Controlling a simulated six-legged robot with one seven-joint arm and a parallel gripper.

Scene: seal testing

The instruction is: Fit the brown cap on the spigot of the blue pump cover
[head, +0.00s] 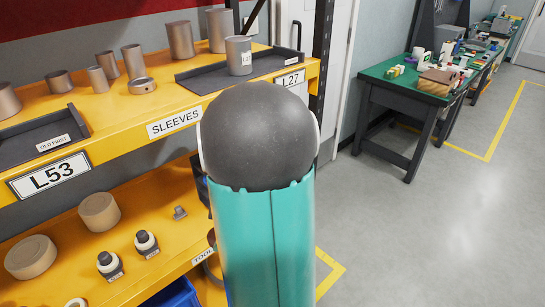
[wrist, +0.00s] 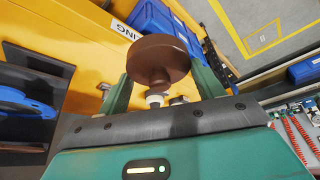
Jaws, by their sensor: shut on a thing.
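The brown cap (wrist: 158,58) is a round, dark brown disc with a short hub, held between the green fingers of my gripper (wrist: 161,72) in the wrist view. My gripper is shut on it. A round, flat blue part (wrist: 22,102) lies on a dark surface at the left of the wrist view and looks like the blue pump cover. The cap is apart from it. I cannot make out its spigot. In the head view my own arm fills the middle and hides my gripper, the cap and the cover.
A yellow shelf rack (head: 150,120) with grey sleeves and a dark tray (head: 275,65) stands at the left. Its lower shelf holds tan discs (head: 98,212) and small fittings (head: 146,241). A green-topped bench (head: 400,72) stands at the right; the grey floor before it is clear.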

